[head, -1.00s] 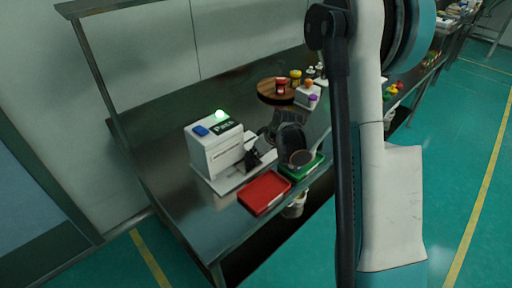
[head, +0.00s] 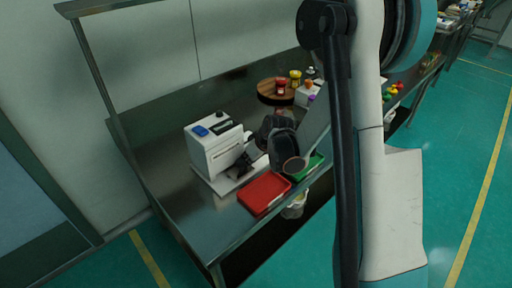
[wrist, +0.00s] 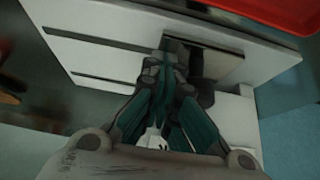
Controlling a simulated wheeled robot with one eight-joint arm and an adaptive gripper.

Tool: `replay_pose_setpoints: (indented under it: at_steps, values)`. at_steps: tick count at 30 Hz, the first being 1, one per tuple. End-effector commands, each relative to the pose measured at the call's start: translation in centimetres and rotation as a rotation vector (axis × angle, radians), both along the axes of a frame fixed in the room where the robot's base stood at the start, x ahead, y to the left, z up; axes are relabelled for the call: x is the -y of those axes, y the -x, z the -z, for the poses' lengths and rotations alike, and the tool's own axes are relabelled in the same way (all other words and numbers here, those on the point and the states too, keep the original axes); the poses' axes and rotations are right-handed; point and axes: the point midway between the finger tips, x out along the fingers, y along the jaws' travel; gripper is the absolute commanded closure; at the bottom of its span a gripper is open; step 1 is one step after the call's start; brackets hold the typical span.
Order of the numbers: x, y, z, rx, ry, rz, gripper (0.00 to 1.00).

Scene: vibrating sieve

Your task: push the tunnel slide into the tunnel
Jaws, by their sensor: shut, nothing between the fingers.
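A white box-shaped machine (head: 213,155) with a blue button on top stands on the steel table; it is probably the tunnel. A pale flat plate (head: 225,186) lies at its base and reaches out in front; I cannot tell surely which part is the slide. My gripper (head: 243,166) is at the machine's front right side, pointing toward it, fingers shut and empty. In the wrist view, the shut fingers (wrist: 173,48) lie over a white slotted surface (wrist: 105,62), beside a dark recess. Whether the fingertips touch it I cannot tell. My wrist hides part of the machine's front.
A round wooden stand (head: 265,96) with small jars stands behind. Table to the machine's left is clear.

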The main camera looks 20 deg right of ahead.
Motion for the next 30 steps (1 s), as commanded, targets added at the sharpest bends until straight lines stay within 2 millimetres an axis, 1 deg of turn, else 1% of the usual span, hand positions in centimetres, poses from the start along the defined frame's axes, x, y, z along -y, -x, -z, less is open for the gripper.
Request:
replay_pose_setpoints:
  at_steps: [8,20,30]
  values:
    - [0.1,0.0,0.0,0.0,0.0,0.0,1.0]
    - [1.2,-0.4,-0.1,0.0,0.0,-0.001,1.0]
    - [1.7,1.0,-2.7,0.0,0.0,0.001,1.0]
